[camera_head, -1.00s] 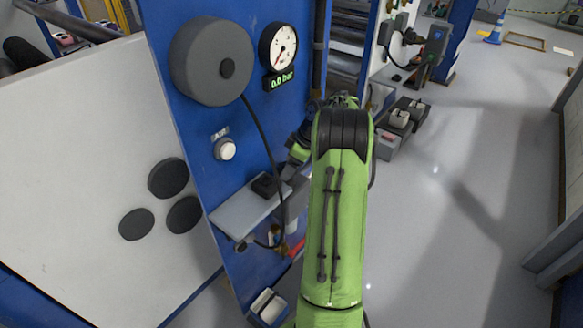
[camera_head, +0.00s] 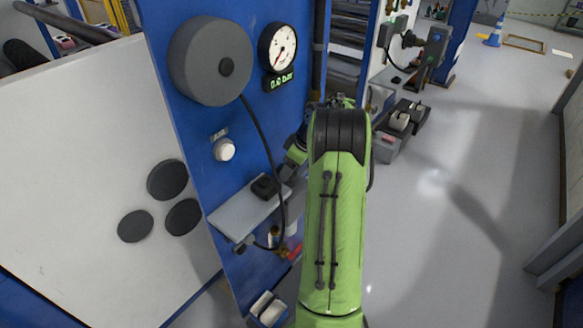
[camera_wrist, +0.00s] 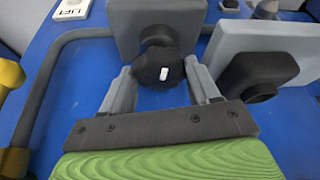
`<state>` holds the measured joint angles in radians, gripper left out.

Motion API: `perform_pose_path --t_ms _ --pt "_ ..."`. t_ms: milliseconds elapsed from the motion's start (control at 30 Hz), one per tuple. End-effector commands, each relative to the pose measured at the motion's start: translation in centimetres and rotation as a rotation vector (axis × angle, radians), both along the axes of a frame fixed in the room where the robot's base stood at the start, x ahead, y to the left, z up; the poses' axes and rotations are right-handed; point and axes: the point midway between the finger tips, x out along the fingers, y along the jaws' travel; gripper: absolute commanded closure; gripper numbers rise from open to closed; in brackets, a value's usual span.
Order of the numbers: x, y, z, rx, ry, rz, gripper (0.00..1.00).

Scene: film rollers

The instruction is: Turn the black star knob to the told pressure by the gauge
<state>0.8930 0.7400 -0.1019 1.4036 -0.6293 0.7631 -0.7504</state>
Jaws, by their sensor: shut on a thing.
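The black star knob (camera_wrist: 158,66) with a white mark on its face sits in front of a grey block (camera_wrist: 128,22) on the blue panel, in the wrist view. My gripper (camera_wrist: 161,80) has one grey finger on each side of the knob and is shut on it. The white mark stands nearly upright. In the head view my green arm hides the knob. The round white gauge (camera_head: 278,48) has a red needle pointing to the lower left. The green digital readout (camera_head: 278,81) below it shows a low value in bar, its digits too small to read surely.
A large grey disc (camera_head: 194,62) and a white AIR button (camera_head: 224,150) are on the panel. A small grey shelf (camera_head: 235,214) juts out, with a black cable hanging near it. In the wrist view a grey-black part (camera_wrist: 258,70) stands close right of the knob.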

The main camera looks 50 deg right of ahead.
Motion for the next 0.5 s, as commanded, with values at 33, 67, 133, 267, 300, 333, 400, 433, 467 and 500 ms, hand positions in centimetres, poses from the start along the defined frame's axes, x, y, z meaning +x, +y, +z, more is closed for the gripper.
perform_pose_path --t_ms 33,67,133,267,300,333,400,433,467,500 --pt "0.06 0.08 -0.02 -0.003 -0.004 -0.029 0.7" --pt "0.05 0.1 -0.05 -0.003 -0.004 -0.053 0.7" --pt "0.05 0.2 -0.04 -0.004 -0.004 -0.109 0.7" --pt "0.05 0.4 -0.06 -0.004 -0.005 -0.228 0.7" --pt "0.06 0.46 -0.03 -0.005 -0.005 -0.266 0.7" --pt "0.05 0.5 -0.03 -0.004 -0.005 -0.294 0.7" --pt "0.09 0.6 0.0 -0.004 -0.006 -0.361 0.7" --pt "0.08 0.66 0.0 -0.003 -0.005 -0.389 0.7" --pt "0.09 0.67 0.0 -0.003 -0.005 -0.418 0.7" --pt "0.11 0.73 0.01 -0.004 -0.006 -0.456 0.7"
